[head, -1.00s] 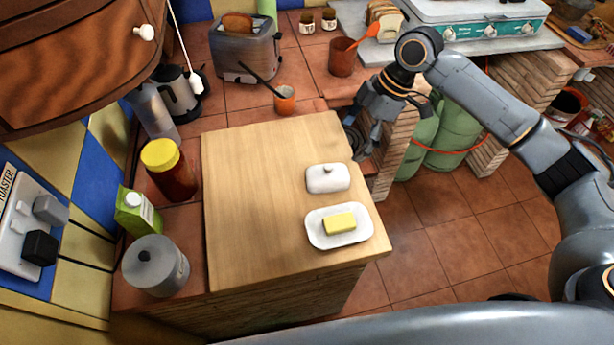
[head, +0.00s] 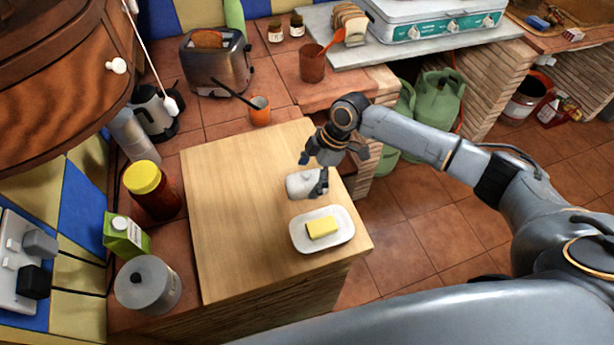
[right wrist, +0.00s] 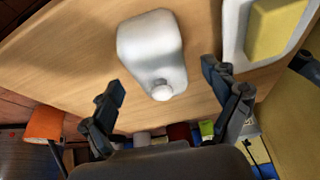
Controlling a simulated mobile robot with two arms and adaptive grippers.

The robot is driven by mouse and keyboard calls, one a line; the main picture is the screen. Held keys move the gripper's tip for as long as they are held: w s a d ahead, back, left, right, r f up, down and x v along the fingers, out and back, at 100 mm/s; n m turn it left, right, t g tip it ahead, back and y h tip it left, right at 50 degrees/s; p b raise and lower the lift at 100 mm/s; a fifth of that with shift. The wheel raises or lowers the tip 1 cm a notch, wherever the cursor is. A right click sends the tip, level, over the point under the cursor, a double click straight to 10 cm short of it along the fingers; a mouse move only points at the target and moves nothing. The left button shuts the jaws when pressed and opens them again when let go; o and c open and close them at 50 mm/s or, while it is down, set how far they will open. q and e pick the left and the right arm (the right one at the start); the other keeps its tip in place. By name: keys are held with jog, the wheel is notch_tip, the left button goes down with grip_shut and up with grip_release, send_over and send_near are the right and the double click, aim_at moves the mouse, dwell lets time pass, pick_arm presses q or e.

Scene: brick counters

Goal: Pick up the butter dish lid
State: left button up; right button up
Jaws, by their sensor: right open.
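The white butter dish lid (head: 302,184) with a small round knob sits on the wooden board on the counter. It also shows in the right wrist view (right wrist: 150,48), its knob toward my gripper. The white butter dish (head: 322,240) with a yellow block of butter (head: 322,227) on it is just in front of the lid, apart from it. My right gripper (head: 313,178) is open above the lid and hides part of it. In the right wrist view its two fingers (right wrist: 164,92) are spread either side of the knob, with nothing held. My left gripper is not in view.
The wooden board (head: 235,200) is bare to the left of the lid. A yellow-capped jar (head: 151,190), a green carton (head: 126,235) and a grey lidded pot (head: 147,284) line the left side. An orange cup (head: 260,112) and a toaster (head: 217,68) stand behind.

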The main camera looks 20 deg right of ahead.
jog(key=shift+x, duration=0.75)
jog(key=c, duration=1.5)
jog(key=shift+o, duration=0.2)
jog(key=shift+r, duration=0.1)
